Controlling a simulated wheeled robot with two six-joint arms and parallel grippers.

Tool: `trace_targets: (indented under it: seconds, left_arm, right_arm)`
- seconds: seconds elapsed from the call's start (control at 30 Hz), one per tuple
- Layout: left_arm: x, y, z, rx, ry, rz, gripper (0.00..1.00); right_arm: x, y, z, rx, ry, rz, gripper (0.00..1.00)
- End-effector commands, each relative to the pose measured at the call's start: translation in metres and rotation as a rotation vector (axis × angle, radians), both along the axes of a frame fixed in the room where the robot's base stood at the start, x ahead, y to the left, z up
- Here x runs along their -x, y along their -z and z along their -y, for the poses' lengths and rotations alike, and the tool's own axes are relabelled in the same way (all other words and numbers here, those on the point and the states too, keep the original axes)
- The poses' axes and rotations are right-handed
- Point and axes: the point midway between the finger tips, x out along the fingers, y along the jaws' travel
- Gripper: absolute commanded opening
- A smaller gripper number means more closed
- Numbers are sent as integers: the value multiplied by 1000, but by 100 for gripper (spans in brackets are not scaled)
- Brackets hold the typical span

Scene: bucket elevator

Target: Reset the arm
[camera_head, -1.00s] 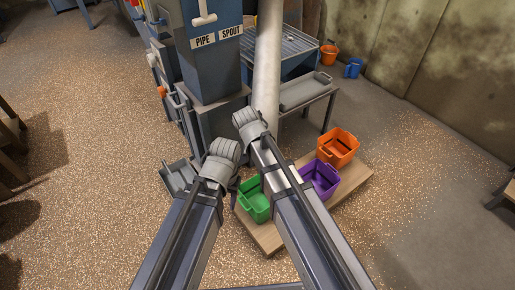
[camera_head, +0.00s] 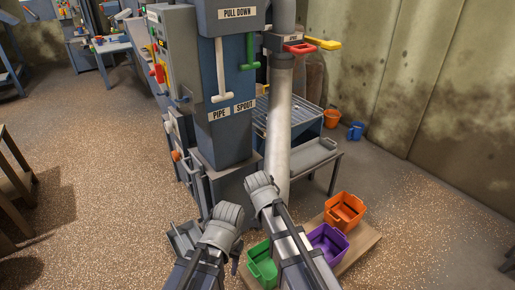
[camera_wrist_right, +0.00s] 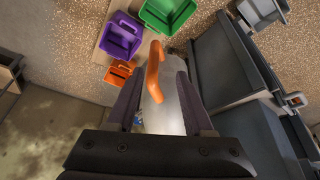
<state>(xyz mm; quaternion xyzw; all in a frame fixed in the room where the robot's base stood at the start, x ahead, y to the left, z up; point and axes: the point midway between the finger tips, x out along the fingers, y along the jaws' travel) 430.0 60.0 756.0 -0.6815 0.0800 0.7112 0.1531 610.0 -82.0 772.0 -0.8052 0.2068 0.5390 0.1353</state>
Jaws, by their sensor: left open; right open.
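My left arm's wrist is in the lower middle of the head view, and a dark part of my left gripper (camera_head: 236,262) shows below it. My left gripper is open. My right forearm and wrist are just right of it, in front of the pipe (camera_head: 278,130). My right gripper (camera_wrist_right: 160,78) shows in the right wrist view with its two dark fingers apart. An orange handle (camera_wrist_right: 154,72) appears between the fingers, and neither finger is seen closed on it.
Green (camera_head: 262,262), purple (camera_head: 328,240) and orange (camera_head: 345,208) buckets stand on a wooden board (camera_head: 362,245) at lower right. The blue-grey elevator machine (camera_head: 222,75) stands ahead, with a low grey table (camera_head: 318,155) beside it. The speckled floor at left is open.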

Motion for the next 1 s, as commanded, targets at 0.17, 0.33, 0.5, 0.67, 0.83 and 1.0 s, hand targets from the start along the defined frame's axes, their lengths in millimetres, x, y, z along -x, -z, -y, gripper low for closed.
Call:
trace_targets:
  seconds: [0.17,0.33,0.5,0.67,0.83,1.0]
  left_arm:
    - [0,0,0,0,0,0,50]
    - [0,0,0,0,0,0,50]
    - [0,0,0,0,0,0,50]
    - [0,-17,0,0,0,0,50]
    - [0,-53,0,0,0,0,50]
    - [0,-90,0,0,-1,0,50]
  right_arm:
    - [23,3,-3,16,-78,-54,52]
    - [89,11,-11,52,-343,-225,52]
    - [149,15,-18,59,-618,-382,52]
    - [184,-2,-21,51,-805,-475,52]
    - [181,-37,-22,52,-798,-471,52]
    - [180,-75,-22,53,-797,-470,52]
